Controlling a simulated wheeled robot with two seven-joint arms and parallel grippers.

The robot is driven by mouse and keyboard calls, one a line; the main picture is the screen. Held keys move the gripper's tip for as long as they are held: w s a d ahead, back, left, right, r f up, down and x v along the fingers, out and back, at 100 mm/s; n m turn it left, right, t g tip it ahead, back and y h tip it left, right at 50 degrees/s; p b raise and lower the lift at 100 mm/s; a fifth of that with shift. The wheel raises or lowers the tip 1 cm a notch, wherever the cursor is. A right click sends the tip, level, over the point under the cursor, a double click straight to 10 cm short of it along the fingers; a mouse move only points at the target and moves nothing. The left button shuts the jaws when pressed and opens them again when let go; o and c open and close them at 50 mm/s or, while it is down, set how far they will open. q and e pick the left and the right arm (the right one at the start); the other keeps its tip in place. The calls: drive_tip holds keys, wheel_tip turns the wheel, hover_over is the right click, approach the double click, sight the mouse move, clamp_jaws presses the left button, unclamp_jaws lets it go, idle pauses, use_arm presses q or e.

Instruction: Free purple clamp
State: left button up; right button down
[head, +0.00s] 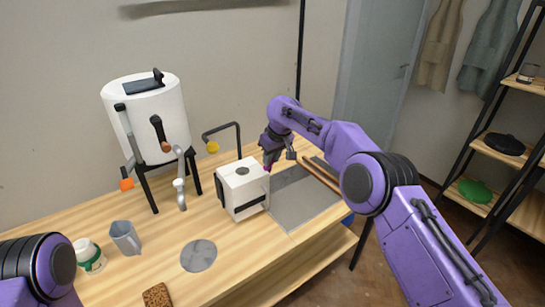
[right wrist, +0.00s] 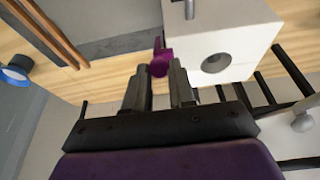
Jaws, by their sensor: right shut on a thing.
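The purple clamp (head: 267,168) is a small purple piece at the right side of a white block (head: 243,190) with a round dark hole on top. In the right wrist view the clamp (right wrist: 161,56) shows a round knob and a purple part behind it, beside the white block (right wrist: 222,32). My right gripper (right wrist: 160,70) is shut on the clamp's knob, its two dark fingers on either side. In the head view the gripper (head: 272,152) comes down from above and hides part of the clamp. My left gripper is out of view; only part of its arm shows.
A white urn (head: 147,115) on black legs stands left of the block. A grey mug (head: 125,238), a white and green cup (head: 89,256), a grey disc (head: 199,256) and a brown sponge-like block (head: 157,295) are on the table. A grey slab (head: 300,199) lies right of the block.

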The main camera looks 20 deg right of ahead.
drive_tip(key=shift+r, duration=0.15)
drive_tip(key=c, duration=1.1)
unclamp_jaws()
drive_tip(key=shift+o, duration=0.7)
drive_tip(key=shift+w, duration=0.1)
drive_tip(key=shift+a, duration=0.15)
drive_tip(key=b+v, duration=0.1)
drive_tip(key=v, duration=0.9)
drive_tip(key=shift+r+b, duration=0.15)
drive_tip(key=shift+b, duration=0.25)
